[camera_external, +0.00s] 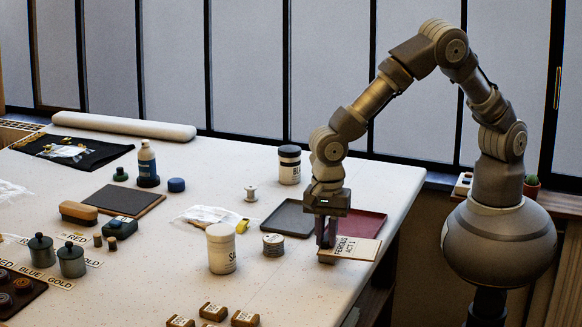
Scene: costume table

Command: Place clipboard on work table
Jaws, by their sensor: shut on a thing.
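My gripper (326,241) points down near the right edge of the work table (280,300). It is shut on a flat tan board with a pale label, which I take to be the clipboard (364,250). The label seems to read "FERGUS ACT 1". The board lies about level at the table's right side, in front of the dark red tray. I cannot tell whether it touches the tabletop. The fingertips partly hide its left end.
A dark grey tray (284,220) and a red tray (369,224) lie behind the gripper. A white jar (221,250) and a round tin (273,246) stand to the left. Several small brown blocks (214,312) sit in front. The front middle has bare room.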

